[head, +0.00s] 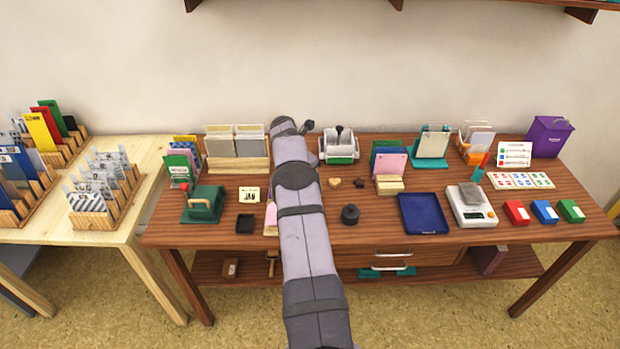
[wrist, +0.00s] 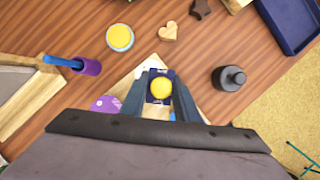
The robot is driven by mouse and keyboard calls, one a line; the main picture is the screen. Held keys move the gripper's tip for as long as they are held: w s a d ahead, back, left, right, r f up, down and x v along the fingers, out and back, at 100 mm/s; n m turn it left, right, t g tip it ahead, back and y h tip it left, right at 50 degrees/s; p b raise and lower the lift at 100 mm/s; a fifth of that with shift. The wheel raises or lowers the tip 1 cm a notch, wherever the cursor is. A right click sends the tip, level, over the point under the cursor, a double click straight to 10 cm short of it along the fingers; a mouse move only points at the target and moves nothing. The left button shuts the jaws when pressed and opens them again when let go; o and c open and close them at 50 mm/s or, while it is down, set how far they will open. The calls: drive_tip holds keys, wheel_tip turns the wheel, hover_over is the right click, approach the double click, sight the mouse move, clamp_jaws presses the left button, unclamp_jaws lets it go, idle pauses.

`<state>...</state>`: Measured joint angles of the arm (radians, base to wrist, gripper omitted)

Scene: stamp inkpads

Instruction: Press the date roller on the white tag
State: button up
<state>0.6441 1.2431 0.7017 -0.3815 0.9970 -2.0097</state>
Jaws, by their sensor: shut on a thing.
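In the wrist view my gripper (wrist: 159,82) is shut on a dark blue block with a round yellow top (wrist: 161,89), which I take to be the date roller. It is held over a pale wooden board (wrist: 126,82) on the table. A small whitish patch shows by the far end of the block; I cannot tell if it is the white tag. The block hides what lies under it, so contact cannot be told. A purple round tag (wrist: 105,103) lies at the board's left. In the head view my arm hides the gripper and block.
A black round-knobbed stamp (wrist: 229,78) stands right of the board. A yellow-topped round tin (wrist: 120,38), a wooden heart (wrist: 168,31) and a purple holder (wrist: 88,66) lie around it. A blue tray (head: 422,213) and scale (head: 472,206) stand farther right.

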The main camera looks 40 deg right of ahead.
drive_tip(key=shift+r+p, duration=1.7)
drive_tip(key=shift+r, duration=0.85)
